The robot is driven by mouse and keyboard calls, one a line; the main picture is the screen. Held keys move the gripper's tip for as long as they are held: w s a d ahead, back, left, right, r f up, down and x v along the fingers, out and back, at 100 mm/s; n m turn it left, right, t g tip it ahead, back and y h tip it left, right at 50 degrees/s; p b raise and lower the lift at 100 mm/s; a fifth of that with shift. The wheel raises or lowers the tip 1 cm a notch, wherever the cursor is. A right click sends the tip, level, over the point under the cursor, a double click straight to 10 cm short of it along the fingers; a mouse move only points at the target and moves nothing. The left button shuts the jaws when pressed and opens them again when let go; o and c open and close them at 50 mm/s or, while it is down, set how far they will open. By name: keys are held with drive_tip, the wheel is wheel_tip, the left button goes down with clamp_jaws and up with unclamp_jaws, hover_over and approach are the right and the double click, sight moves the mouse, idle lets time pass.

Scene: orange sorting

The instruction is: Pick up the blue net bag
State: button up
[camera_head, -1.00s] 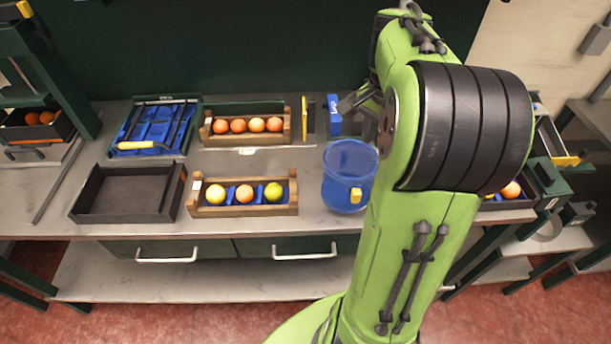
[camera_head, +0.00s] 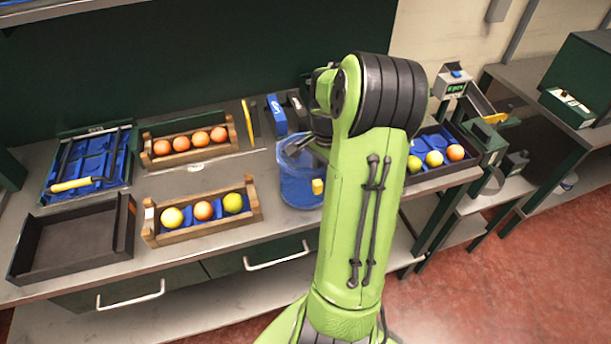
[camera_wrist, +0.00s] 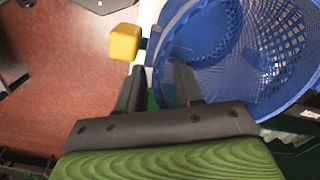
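The blue net bag (camera_head: 297,190) stands upright on the bench in the head view, with a yellow tag on its front; my arm covers its right side. In the wrist view the mesh bag (camera_wrist: 285,50) fills the upper right, its open mouth showing and the yellow tag to the left. My gripper (camera_wrist: 160,72) has its two fingers apart in the wrist view, at the bag's rim, with part of the blue edge showing between them. I cannot tell whether a finger touches the bag. In the head view my gripper (camera_head: 299,146) is at the bag's top.
A wooden crate of mixed fruit (camera_head: 203,228) stands left of the bag, and a wooden crate of oranges (camera_head: 190,152) behind it. An empty dark tray (camera_head: 70,245) and a blue tool tray (camera_head: 85,172) are farther left. A blue box (camera_head: 277,114) stands behind the bag. Another fruit tray (camera_head: 432,173) is at right.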

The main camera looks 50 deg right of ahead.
wheel_tip(320, 180, down, 2)
drive_tip(key=shift+w, duration=0.1)
drive_tip(key=shift+r, duration=0.1)
clamp_jaws()
